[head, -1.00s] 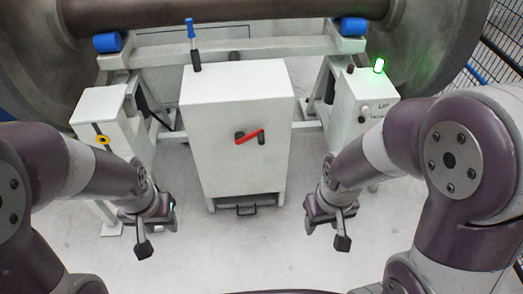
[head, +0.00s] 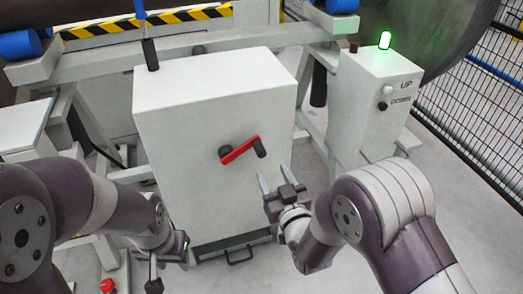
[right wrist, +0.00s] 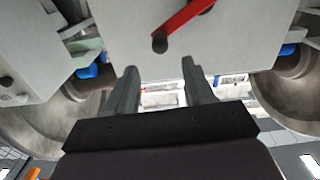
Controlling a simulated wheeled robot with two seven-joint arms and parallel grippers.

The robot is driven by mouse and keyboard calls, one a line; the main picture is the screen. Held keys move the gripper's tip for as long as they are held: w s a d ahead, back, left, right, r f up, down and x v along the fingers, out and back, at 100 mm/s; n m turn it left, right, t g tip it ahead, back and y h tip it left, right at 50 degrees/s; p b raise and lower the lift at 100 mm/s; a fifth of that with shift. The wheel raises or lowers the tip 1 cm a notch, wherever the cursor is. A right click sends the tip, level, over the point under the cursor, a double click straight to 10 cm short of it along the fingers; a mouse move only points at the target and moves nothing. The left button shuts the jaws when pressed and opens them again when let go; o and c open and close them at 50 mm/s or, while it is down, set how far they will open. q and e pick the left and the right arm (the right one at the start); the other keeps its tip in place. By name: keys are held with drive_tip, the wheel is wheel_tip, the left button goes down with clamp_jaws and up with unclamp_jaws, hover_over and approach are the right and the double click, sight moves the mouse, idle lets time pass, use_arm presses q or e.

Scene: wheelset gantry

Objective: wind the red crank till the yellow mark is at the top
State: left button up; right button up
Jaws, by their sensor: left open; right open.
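The red crank (head: 240,149) is on the front of the white cabinet (head: 205,200). Its arm slopes up to the right, with a black knob (head: 261,148) at its right end and a dark hub at its left. I see no yellow mark on the cabinet front. My right gripper (head: 274,180) is open and empty, just below and right of the crank, apart from it. In the right wrist view the knob (right wrist: 160,42) shows beyond the gap between the open fingers (right wrist: 156,78). My left gripper (head: 154,284) is low at the left, partly cut off by the frame, open, away from the crank.
A control box (head: 375,110) with UP and DOWN buttons and a lit green lamp (head: 385,40) stands at the right. A blue-topped lever (head: 143,30) rises behind the cabinet. A mesh fence (head: 470,130) is at the far right. Wheels and a striped barrier are behind.

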sight(263, 156)
drive_tip(key=b+x, duration=0.1)
drive_tip(key=x, duration=0.3)
drive_tip(key=b+x, duration=0.1)
drive_tip(key=x, duration=0.4)
drive_tip(key=shift+w+a+f+b, duration=0.1)
drive_tip(key=shift+w+f+b, duration=0.15)
drive_tip(key=shift+b, duration=0.05)
drive_tip(key=shift+w+a+r, duration=0.1)
drive_tip(key=shift+w+a, duration=0.05)
drive_tip(key=shift+w, duration=0.3)
clamp_jaws()
